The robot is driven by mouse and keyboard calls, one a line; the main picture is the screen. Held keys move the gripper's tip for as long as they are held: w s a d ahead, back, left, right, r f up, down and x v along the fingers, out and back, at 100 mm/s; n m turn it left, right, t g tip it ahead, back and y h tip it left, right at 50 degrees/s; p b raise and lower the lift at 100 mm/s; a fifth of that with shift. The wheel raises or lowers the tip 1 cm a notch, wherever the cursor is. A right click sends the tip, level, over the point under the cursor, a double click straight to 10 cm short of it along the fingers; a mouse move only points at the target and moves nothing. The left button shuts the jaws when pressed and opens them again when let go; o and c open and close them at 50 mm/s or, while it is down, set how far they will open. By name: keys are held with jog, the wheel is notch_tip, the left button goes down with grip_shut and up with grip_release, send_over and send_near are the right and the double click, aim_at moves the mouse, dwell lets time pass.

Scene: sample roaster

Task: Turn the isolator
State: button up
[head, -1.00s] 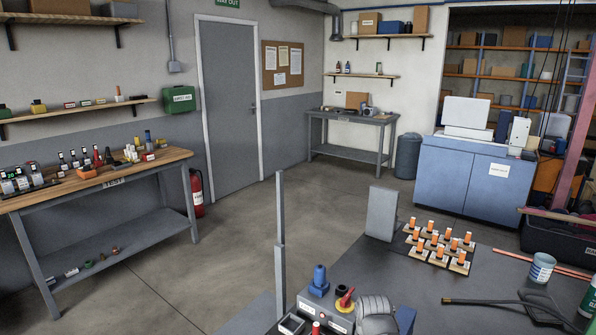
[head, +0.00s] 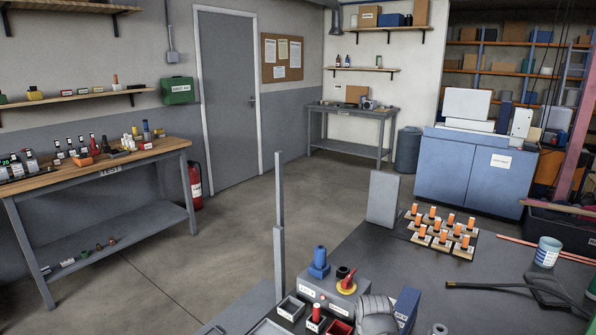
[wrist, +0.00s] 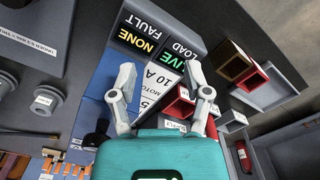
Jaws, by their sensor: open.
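The isolator, a red rotary handle on a yellow base (head: 347,283), sits on top of a grey box (head: 327,302) at the near edge of the dark bench in the head view. I cannot make out its handle for certain in the wrist view. My gripper (wrist: 164,92) is open in the wrist view, its two pale fingers spread and nothing held. Beyond the fingers is a labelled panel (wrist: 152,72) reading "10 A", with dark "LIVE" and "NONE" displays. A red part (wrist: 180,106) shows by the right finger. My gripper is not visible in the head view.
A blue knobbed part (head: 319,262) stands left of the isolator, and a ribbed grey motor (head: 375,314) right of it. Small bins (head: 291,307) crowd the front. A grey upright panel (head: 383,198) and orange-topped pieces (head: 441,228) stand farther back.

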jog(key=shift+f, duration=0.4)
notch_tip(320, 180, up, 14)
jog(key=p, duration=1.4)
jog(key=shift+r, duration=0.25)
jog(key=shift+s+f, duration=0.1)
jog(key=shift+s, duration=0.05)
